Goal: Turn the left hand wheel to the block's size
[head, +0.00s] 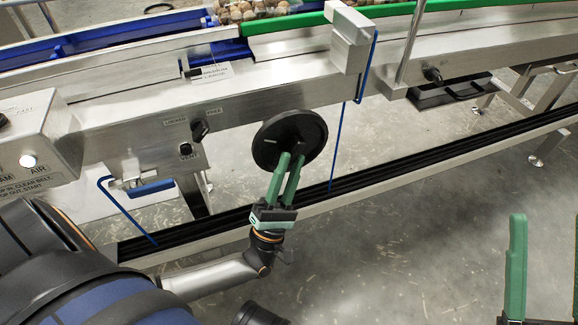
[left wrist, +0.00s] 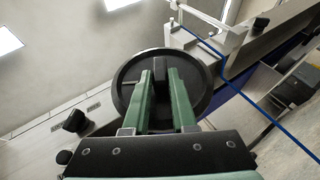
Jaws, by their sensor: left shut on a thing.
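The left hand wheel is a black disc (head: 310,130) with a small white mark, on the front of the steel conveyor frame. My left gripper (head: 290,156) has its green fingers up against the wheel's face from below. In the left wrist view the wheel (left wrist: 128,85) fills the middle, and the fingers (left wrist: 161,75) are shut on a black raised grip at its centre. My right gripper (head: 547,222) is at the right edge, open and empty, far from the wheel. I cannot make out the size block or a scale reading.
A control box (head: 35,135) with an AIR light stands at the left. A black knob (head: 199,131) marked LOCKED and FREE is left of the wheel. A dark lower rail (head: 400,158) runs behind my gripper.

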